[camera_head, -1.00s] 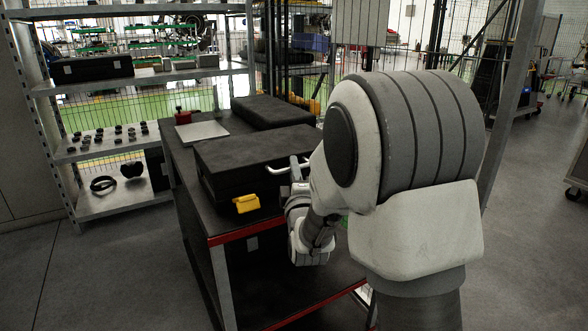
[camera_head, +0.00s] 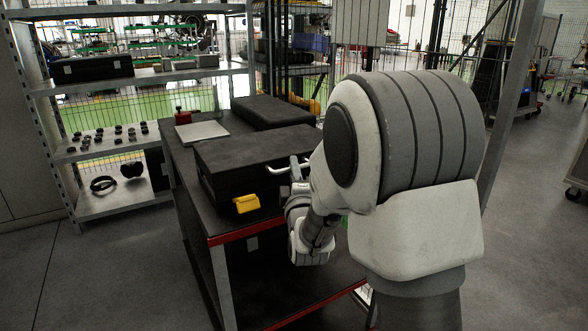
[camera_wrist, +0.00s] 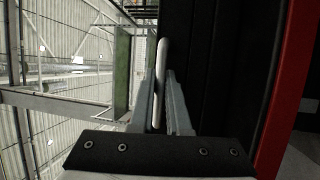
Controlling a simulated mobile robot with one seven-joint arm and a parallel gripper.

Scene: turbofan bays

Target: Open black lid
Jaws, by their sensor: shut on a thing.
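The black case (camera_head: 225,182) lies on the dark table, and its flat black lid (camera_head: 250,148) is down on it. A pale bar handle (camera_head: 277,170) is on the case's front side, right of a yellow latch (camera_head: 246,203). My gripper (camera_head: 297,165) is at the right end of this handle, partly hidden by my arm. In the wrist view, the two fingers of my gripper (camera_wrist: 160,98) are on either side of the pale handle (camera_wrist: 161,60), shut on it. The dark case side (camera_wrist: 210,70) is just right of the fingers.
The table (camera_head: 185,150) has a red front edge. Behind the case are another black case (camera_head: 270,111), a light flat plate (camera_head: 202,131) and a small red object (camera_head: 183,117). A metal shelf (camera_head: 105,148) stands at left, with open floor between.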

